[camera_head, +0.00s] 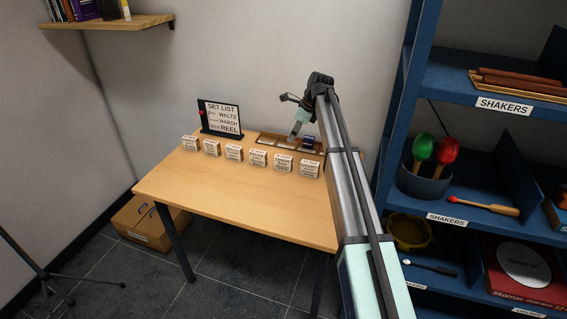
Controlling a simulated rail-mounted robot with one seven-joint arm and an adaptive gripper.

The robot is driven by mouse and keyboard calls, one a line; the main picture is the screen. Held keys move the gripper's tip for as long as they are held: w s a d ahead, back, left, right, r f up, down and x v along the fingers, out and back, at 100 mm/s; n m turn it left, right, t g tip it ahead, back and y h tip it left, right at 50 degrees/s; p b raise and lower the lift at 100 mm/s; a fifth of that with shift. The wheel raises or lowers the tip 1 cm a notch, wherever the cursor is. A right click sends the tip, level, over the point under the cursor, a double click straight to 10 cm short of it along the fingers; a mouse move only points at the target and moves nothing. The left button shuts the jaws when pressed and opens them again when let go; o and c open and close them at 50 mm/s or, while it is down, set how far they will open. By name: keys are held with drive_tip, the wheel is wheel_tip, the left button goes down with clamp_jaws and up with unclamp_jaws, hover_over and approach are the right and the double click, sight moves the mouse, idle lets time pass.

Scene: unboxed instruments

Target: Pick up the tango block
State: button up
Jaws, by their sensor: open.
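Several small cream blocks with dark printed labels stand in a row on the wooden table (235,205). They run from the leftmost block (189,144) to the rightmost block (309,168). The print is too small to read, so I cannot tell which is the tango block. My gripper (293,137) points down over the wooden tray (262,138) behind the right half of the row. It is open. Its fingertips are small and partly blend with the tray, and I see no block between them.
A set list sign (221,118) reading waltz, march, reel stands at the table's back. A dark blue item (308,141) is at the tray's right. Blue shelves (455,208) stand right of my arm. The table's front is clear. A cardboard box (150,223) is below.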

sight(281, 162)
drive_tip(key=p+x, duration=0.1)
drive_tip(key=x, duration=1)
drive_tip(key=shift+d+f+p+x, duration=0.15)
drive_tip(key=shift+p+x, duration=0.15)
drive_tip(key=shift+x, duration=0.6)
drive_tip(key=shift+d+p+x, duration=0.2)
drive_tip(key=shift+p+x, duration=0.1)
drive_tip(key=shift+x, duration=0.55)
drive_tip(key=shift+d+f+p+x, duration=0.15)
drive_tip(key=shift+p+x, duration=0.15)
drive_tip(key=shift+x, duration=0.6)
drive_tip(key=shift+s+r, duration=0.1)
drive_tip(key=shift+s, duration=0.05)
clamp_jaws()
